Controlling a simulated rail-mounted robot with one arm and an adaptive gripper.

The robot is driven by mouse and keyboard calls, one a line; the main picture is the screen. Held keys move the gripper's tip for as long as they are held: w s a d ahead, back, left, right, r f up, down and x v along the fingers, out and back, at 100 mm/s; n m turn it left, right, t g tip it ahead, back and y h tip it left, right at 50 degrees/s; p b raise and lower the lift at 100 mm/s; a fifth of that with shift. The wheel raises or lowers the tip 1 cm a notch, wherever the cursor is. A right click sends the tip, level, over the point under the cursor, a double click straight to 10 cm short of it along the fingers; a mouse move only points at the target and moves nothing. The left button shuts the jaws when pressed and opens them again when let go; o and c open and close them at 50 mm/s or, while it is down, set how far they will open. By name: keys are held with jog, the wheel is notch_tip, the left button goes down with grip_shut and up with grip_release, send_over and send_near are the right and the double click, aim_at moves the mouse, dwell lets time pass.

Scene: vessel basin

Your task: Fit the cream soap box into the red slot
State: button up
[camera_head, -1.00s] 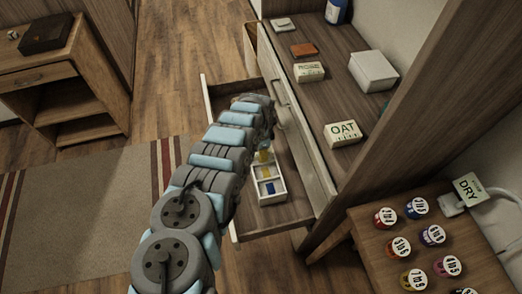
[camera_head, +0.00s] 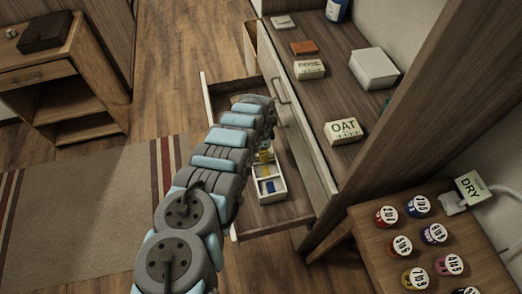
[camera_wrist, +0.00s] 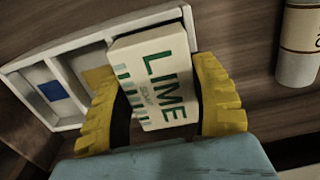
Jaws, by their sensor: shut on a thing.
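The cream soap box (camera_wrist: 158,80), lettered LIME in green, is between the yellow fingers of my gripper (camera_wrist: 155,88) in the wrist view. My gripper is shut on it, and it is held tilted over the right end of the white divided tray (camera_wrist: 30,68). One compartment shows a blue floor patch (camera_wrist: 52,91). I see no red slot; the box and fingers hide the tray's right part. In the head view the tray (camera_head: 284,192) lies in the open drawer, with my gripper (camera_head: 264,156) at its far end.
The open drawer (camera_head: 236,92) surrounds the tray. A cabinet top above holds an OAT box (camera_head: 343,131), a white box (camera_head: 373,69) and other small items. A pale cylinder (camera_wrist: 298,45) lies right of the soap box. A side table (camera_head: 375,247) carries several labelled jars.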

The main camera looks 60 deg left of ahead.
jog(key=shift+f, duration=0.2)
jog(key=o, duration=1.3)
jog(key=shift+r, duration=0.1)
notch_tip(320, 180, up, 12)
dwell(1.0)
